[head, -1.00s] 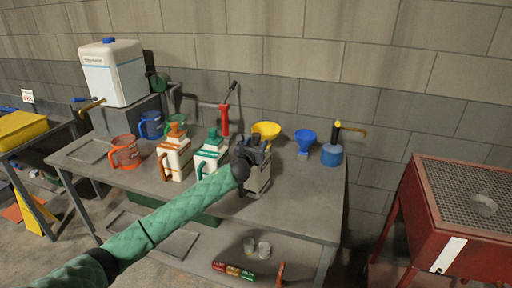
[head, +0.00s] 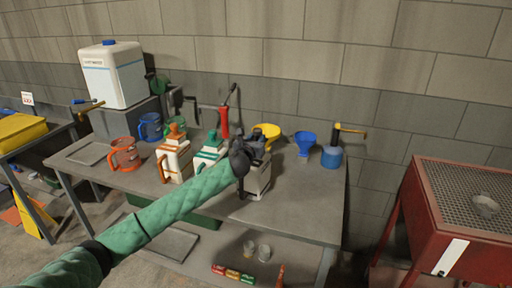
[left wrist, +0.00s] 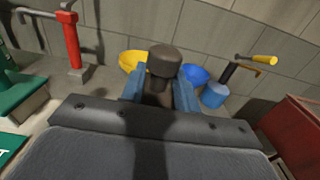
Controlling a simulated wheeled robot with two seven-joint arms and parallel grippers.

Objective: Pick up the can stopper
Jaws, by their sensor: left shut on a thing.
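My left gripper (head: 257,142) is over the top of a white can (head: 258,179) near the middle of the table. In the left wrist view its blue fingers (left wrist: 160,90) are shut on the can stopper (left wrist: 164,62), a dark grey knob with a round top. In the head view the gripper hides the stopper. I cannot tell whether the stopper is still seated in the can. My right gripper is in neither view.
A white can with green parts (head: 210,155) and one with orange parts (head: 175,160) stand to the left. Yellow (head: 268,131) and blue (head: 305,142) funnels and a blue pump can (head: 332,156) stand behind and right. A red pump (head: 225,122) stands behind.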

